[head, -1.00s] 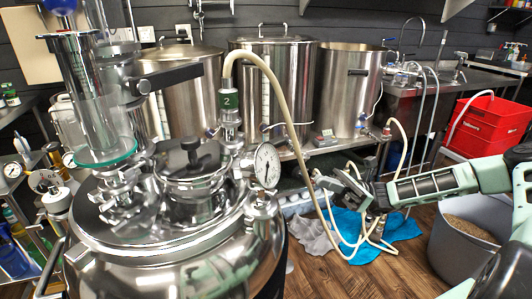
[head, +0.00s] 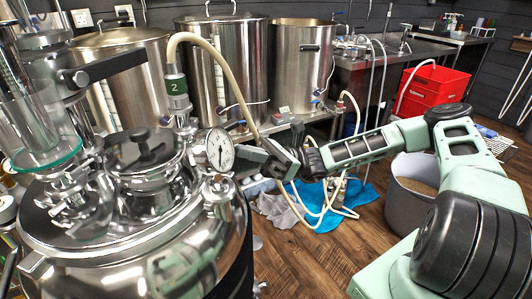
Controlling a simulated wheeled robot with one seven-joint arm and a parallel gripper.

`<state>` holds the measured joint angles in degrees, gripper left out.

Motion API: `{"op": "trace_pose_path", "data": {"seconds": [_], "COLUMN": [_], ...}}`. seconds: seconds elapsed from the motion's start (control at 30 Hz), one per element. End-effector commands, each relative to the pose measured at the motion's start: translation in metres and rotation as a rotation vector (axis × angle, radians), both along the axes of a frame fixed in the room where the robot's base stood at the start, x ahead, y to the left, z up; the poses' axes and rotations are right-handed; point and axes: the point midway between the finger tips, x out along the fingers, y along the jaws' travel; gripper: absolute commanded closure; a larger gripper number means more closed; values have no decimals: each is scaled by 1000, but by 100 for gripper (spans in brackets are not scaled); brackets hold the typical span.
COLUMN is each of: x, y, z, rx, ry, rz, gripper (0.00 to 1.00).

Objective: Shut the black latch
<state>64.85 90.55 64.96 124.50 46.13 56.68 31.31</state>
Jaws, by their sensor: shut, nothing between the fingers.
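A black bar-shaped lever (head: 112,65), the likeliest black latch, sticks out to the right from a metal fitting beside the glass cylinder at upper left in the head view. I cannot tell for sure that it is the latch. My gripper (head: 246,156) is shut and empty. It is right of the round pressure gauge (head: 220,149), lower than and well to the right of the black lever. Its fingertips are small and partly unclear against the background.
A pale hose (head: 243,88) arches from the fitting marked 2 down past my gripper. The glass cylinder (head: 30,115) stands at left. Large steel pots (head: 220,65) line the back. A grey bucket (head: 402,200) and red crates (head: 430,88) stand at right.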

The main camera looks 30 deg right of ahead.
Motion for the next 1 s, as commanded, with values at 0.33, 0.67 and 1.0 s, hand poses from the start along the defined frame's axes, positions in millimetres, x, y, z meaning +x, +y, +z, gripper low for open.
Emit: {"op": "trace_pose_path", "data": {"seconds": [0.33, 0.67, 1.0], "x": [0, 0, 0], "y": [8, 8, 8], "z": [36, 37, 45], "rx": [-1, -1, -46], "ry": [-1, 0, -1], "rz": [0, 0, 0], "gripper": [100, 100, 100]}}
